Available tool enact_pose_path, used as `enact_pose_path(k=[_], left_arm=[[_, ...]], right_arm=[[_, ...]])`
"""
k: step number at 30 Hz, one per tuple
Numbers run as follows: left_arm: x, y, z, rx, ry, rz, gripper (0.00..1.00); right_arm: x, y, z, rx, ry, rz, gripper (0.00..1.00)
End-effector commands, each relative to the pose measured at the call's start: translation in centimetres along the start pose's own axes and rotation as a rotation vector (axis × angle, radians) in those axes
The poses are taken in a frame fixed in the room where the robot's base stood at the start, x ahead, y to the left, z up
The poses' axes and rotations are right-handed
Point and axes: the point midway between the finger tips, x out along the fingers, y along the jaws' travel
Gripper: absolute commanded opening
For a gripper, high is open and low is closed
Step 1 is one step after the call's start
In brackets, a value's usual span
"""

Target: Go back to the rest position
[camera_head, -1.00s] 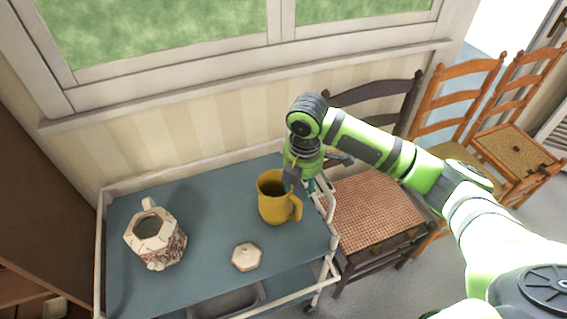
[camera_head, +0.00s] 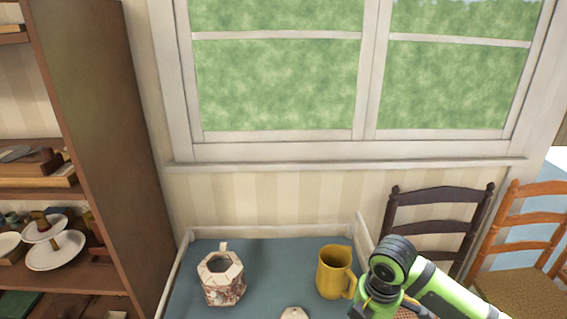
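My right arm enters from the lower right, and its wrist (camera_head: 385,272) is near the right side of the yellow mug. The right gripper's fingers are cut off or hidden at the bottom edge, so their opening cannot be seen. The yellow mug (camera_head: 334,272) stands upright on the blue-topped cart (camera_head: 268,262), its handle toward the right. A patterned hexagonal teapot (camera_head: 221,280) stands open to its left. Its pale lid (camera_head: 294,313) lies on the cart at the bottom edge, partly cut off. My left gripper is not in view.
A wooden shelf unit (camera_head: 100,170) with dishes (camera_head: 55,250) stands at the left. A window (camera_head: 275,85) is behind the cart. A dark chair (camera_head: 432,215) and an orange chair (camera_head: 520,245) stand at the right. The cart has a raised white rail (camera_head: 360,237).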

Motion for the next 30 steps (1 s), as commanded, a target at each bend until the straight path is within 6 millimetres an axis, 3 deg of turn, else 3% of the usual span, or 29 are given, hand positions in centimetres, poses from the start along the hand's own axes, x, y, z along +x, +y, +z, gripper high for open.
enact_pose_path(k=[8,12,15,23,30], left_arm=[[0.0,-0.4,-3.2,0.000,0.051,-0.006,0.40],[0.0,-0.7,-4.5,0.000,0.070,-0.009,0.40],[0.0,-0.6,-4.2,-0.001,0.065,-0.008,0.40],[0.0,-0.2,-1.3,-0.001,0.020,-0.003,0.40],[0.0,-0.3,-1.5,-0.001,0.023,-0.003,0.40]], right_arm=[[3.3,-3.3,-5.3,0.185,0.114,0.059,0.47],[4.7,-5.8,-7.9,0.374,0.194,0.092,0.47],[5.5,-8.0,-8.9,0.578,0.250,0.113,0.47],[6.4,-13.5,-7.1,1.077,0.272,0.156,0.47],[6.6,-17.7,-4.3,1.365,0.218,0.184,0.47]])
